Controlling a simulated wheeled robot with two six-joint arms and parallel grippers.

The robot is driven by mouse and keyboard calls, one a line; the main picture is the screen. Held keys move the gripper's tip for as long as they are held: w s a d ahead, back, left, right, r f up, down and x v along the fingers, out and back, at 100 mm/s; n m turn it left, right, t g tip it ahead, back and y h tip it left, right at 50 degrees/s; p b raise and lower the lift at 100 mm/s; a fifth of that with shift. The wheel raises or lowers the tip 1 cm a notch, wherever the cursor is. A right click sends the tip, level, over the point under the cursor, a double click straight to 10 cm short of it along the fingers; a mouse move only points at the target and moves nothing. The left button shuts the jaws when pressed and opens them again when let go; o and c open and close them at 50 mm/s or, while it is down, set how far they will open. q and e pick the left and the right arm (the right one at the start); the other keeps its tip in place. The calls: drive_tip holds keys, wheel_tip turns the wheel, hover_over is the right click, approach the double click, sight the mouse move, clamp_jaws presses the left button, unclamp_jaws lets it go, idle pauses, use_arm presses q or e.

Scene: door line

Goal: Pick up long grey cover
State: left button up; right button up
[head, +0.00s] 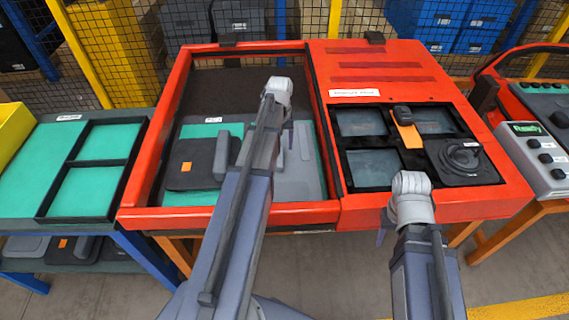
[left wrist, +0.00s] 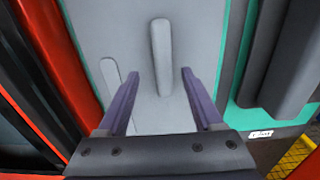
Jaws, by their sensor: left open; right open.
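The long grey cover, a light grey panel (head: 300,178), lies on the teal floor of the red-framed tray, partly hidden by my left arm in the head view. In the left wrist view the light grey panel (left wrist: 205,25) fills the middle, with a raised bar handle (left wrist: 160,40) and a smaller bar to its left. My left gripper (left wrist: 160,73) is open above the panel, its two fingers on either side of the bar's line, holding nothing.
A dark cover with an orange square (head: 188,165) lies left in the tray (head: 307,90). The red panel (head: 480,205) at right has dark windows, an orange-handled latch (head: 405,130) and a round knob (head: 462,155). A teal divided tray (head: 100,140) stands at left, a control box (head: 540,155) at right.

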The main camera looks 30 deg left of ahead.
sight(285, 158)
use_arm(q)
drive_tip(key=f+b, duration=0.5)
drive_tip(key=shift+s+a, duration=0.15)
drive_tip(key=shift+s, duration=0.1)
drive_tip(key=shift+f, duration=0.2)
idle(0.3)
clamp_jaws()
idle(0.4)
